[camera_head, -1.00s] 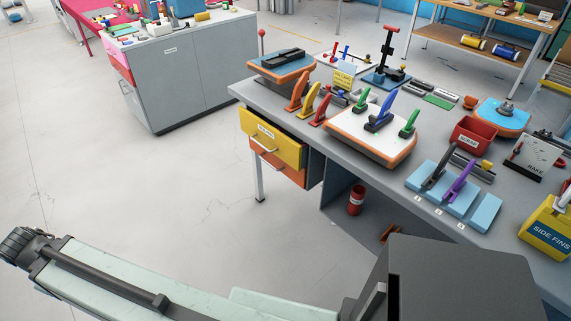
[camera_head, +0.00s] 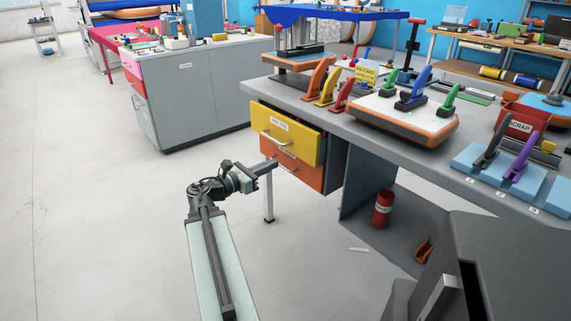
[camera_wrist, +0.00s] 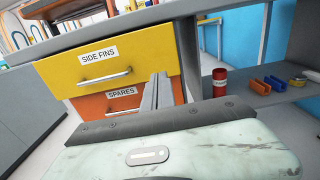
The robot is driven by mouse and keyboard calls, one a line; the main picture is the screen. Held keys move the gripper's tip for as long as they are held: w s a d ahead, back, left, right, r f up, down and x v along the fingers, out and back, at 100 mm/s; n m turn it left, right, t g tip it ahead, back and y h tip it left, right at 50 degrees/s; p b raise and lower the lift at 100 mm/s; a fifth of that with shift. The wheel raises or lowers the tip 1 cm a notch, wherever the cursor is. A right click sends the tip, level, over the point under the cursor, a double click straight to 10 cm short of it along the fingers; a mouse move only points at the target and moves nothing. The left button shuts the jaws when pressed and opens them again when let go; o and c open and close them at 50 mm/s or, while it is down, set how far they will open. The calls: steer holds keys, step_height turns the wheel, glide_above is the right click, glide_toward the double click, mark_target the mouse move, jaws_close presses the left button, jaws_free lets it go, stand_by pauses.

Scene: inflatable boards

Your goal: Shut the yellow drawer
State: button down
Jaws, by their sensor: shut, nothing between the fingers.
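The yellow drawer (camera_head: 302,143) is at the left end of the grey bench, under its top, with a pale bar handle and a label. Its front stands out from the bench, a little ahead of the orange drawer below. The wrist view also shows the yellow drawer (camera_wrist: 150,62), its label reading SIDE FINS. My gripper (camera_head: 270,167) is shut and empty, in front of the drawers and low, near the orange drawer's height. In the wrist view my gripper (camera_wrist: 159,82) overlaps the right part of both fronts; I cannot tell whether it touches.
The orange drawer (camera_head: 308,175), labelled SPARES, is directly below. A bench leg (camera_head: 268,205) stands beneath the drawers. A red can (camera_head: 382,209) is on the lower shelf to the right. A grey cabinet (camera_head: 205,95) stands behind at left. The floor at left is clear.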

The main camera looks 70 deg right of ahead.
mark_target(306, 149)
steer(key=x, duration=1.3)
steer(key=shift+w+d, duration=0.1)
